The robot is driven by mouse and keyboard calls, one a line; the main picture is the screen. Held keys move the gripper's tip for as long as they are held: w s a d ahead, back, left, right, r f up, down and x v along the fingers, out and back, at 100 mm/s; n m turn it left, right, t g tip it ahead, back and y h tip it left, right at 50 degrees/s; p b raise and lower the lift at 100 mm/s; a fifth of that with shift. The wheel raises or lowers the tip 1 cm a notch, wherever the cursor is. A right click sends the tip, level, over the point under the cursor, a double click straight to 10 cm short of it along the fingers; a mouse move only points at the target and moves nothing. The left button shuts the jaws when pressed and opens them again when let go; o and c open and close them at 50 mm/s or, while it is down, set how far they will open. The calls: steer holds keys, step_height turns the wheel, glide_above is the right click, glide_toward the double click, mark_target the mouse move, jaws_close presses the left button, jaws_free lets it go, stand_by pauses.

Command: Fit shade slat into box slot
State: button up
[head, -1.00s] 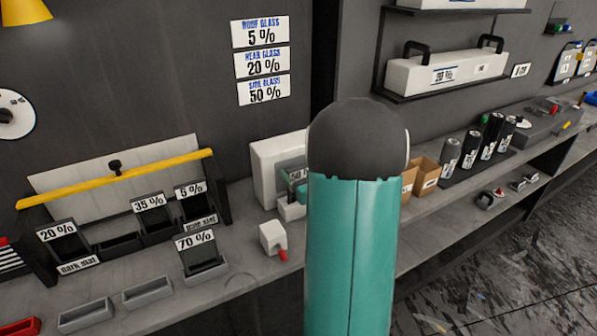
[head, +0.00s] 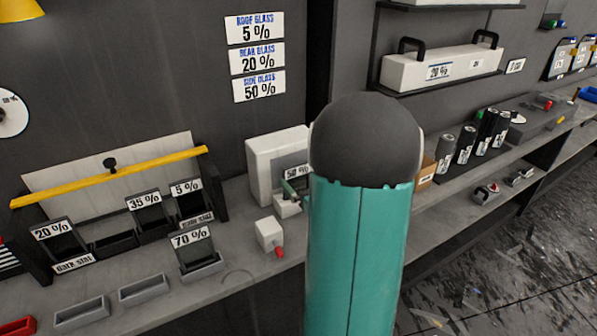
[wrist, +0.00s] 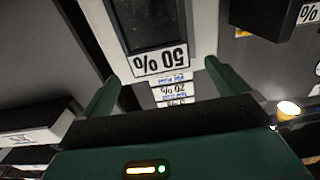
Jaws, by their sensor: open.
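The 50 % slat (head: 296,172) stands upright against the front of a white unit (head: 262,165), partly hidden by my arm. In the wrist view the same slat (wrist: 150,25), dark with a white label, appears upside down between my fingers. My gripper (wrist: 161,72) is open, one finger on each side of the label, with gaps showing. One green finger shows beside the slat in the head view. The slat box (head: 115,243) at left holds the 20 % slat (head: 58,243), 35 % slat (head: 147,215) and 5 % slat (head: 189,200), with an empty slot between 20 % and 35 %.
The 70 % slat (head: 196,250) stands in a grey holder in front of the box. Empty grey trays (head: 145,289) lie along the bench front. A white block with a red knob (head: 269,235) sits between holder and unit. A yellow bar (head: 110,176) spans behind the box.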

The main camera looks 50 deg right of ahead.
steer(key=v, duration=0.6)
steer(key=w+a+r+g, duration=0.3)
steer(key=a, duration=0.4)
steer(key=w+a+r+g, duration=0.3)
steer(key=w+a+r, duration=0.1)
steer(key=a, duration=0.4)
steer(key=s+a+n+g+y, duration=0.1)
steer(key=s+a+g+y, duration=0.1)
steer(key=s+a, duration=0.4)
steer(key=s+a+r+n+g+y, duration=0.1)
steer(key=s+a, duration=0.6)
steer(key=a, duration=0.7)
steer(key=n+g+y, duration=0.1)
steer(key=g+y, duration=0.1)
steer(key=shift+r+n+g+y, duration=0.25)
steer(key=shift+n+g+y, duration=0.05)
